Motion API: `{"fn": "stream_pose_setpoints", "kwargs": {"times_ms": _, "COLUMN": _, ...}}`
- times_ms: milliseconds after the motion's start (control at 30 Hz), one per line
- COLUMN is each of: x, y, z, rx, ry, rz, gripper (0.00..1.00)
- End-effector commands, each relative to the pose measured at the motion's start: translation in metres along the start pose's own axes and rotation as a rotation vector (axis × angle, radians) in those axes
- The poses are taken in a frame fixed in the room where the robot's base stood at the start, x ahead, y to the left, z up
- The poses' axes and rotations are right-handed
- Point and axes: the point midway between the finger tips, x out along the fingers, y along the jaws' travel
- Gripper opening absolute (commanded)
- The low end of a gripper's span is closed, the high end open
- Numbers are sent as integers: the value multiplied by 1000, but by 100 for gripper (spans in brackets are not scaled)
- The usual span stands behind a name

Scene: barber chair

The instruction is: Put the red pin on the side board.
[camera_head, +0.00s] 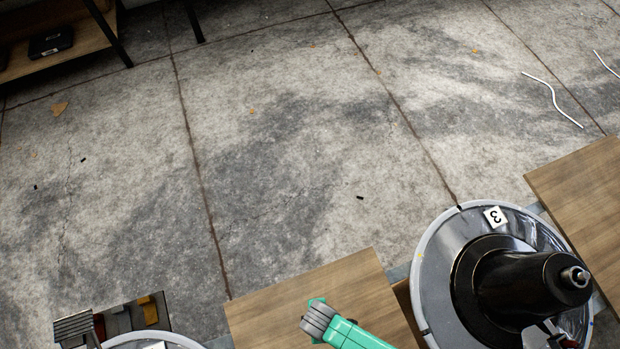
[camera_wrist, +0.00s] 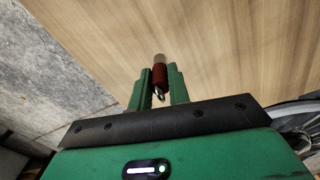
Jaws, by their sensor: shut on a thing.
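My gripper (camera_wrist: 160,76) shows in the wrist view, its two green fingers shut on the red pin (camera_wrist: 160,78). The pin has a dark red ribbed middle, a brownish cap at its far end and a shiny metal tip towards the camera. Behind the pin lies a wooden board (camera_wrist: 215,40); I cannot tell whether the pin touches it. In the head view a wooden board (camera_head: 300,290) is at the bottom centre, with part of my green arm over it. Another wooden board (camera_head: 585,190) is at the right edge. The pin cannot be made out in the head view.
A round grey base (camera_head: 435,270) with a black cone and a label "3" stands between the boards. Another round rim (camera_head: 150,340) and a small grey and orange thing (camera_head: 130,318) are at the lower left. A shelf (camera_head: 60,55) stands at the upper left. The concrete floor is mostly clear.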

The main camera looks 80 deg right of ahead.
Motion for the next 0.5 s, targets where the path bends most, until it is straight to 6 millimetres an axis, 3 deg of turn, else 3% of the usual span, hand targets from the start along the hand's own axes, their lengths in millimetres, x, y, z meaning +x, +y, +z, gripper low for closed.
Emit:
{"fn": "stream_pose_setpoints", "kwargs": {"times_ms": 33, "x": 20, "y": -2, "z": -1, "rx": 0, "ry": -1, "rz": -3, "gripper": 0}}
{"fn": "stream_pose_setpoints", "kwargs": {"times_ms": 133, "x": 37, "y": -2, "z": 0, "rx": 0, "ry": -1, "rz": -3, "gripper": 0}}
{"fn": "stream_pose_setpoints", "kwargs": {"times_ms": 500, "x": 38, "y": -2, "z": -1, "rx": -2, "ry": -1, "rz": -2, "gripper": 0}}
